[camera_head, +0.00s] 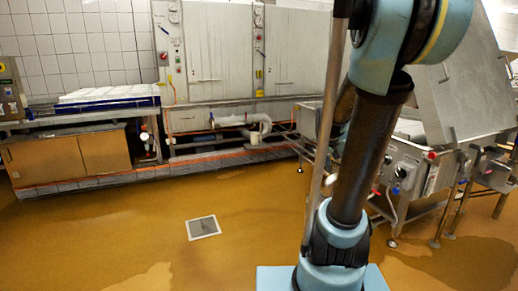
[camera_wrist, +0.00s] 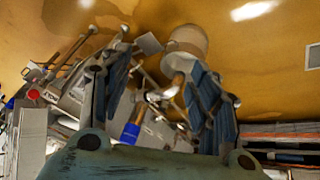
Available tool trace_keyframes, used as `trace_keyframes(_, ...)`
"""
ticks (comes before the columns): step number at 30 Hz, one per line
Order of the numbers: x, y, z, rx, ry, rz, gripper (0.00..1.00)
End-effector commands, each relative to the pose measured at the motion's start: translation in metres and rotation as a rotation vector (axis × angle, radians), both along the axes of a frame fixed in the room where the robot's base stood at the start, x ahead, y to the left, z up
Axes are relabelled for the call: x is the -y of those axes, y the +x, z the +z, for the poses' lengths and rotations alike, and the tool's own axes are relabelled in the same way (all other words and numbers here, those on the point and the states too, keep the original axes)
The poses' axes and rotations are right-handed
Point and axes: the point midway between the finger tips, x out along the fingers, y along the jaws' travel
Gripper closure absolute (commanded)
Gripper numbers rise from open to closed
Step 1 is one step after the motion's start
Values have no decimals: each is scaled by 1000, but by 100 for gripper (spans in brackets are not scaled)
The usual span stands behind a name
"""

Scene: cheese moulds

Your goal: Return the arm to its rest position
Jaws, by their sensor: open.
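My arm (camera_head: 368,150) rises from its light-blue base at the right of the head view and runs out of the top of the picture. My gripper does not show in that view. In the wrist view my gripper (camera_wrist: 155,75) has its two dark fingers spread apart, with nothing clearly held between them. Behind the fingers are blurred metal machine parts and the yellow-brown floor. A pale round thing (camera_wrist: 188,40) shows beyond the right fingertip; I cannot tell what it is or whether it touches.
A steel machine (camera_head: 415,170) with a raised lid stands behind and right of my arm. Tall grey cabinets (camera_head: 215,55) line the back wall. A bench with a white-topped blue tray (camera_head: 108,104) is at the left. The floor around the drain (camera_head: 203,228) is clear.

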Motion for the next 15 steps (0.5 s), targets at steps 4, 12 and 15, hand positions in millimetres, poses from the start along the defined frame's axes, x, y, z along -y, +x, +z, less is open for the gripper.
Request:
trace_keyframes(4,-25,-39,-6,-38,37,68,44)
trace_keyframes(12,-64,-104,-23,-104,107,198,44)
trace_keyframes(15,-78,-128,-32,-126,133,248,44)
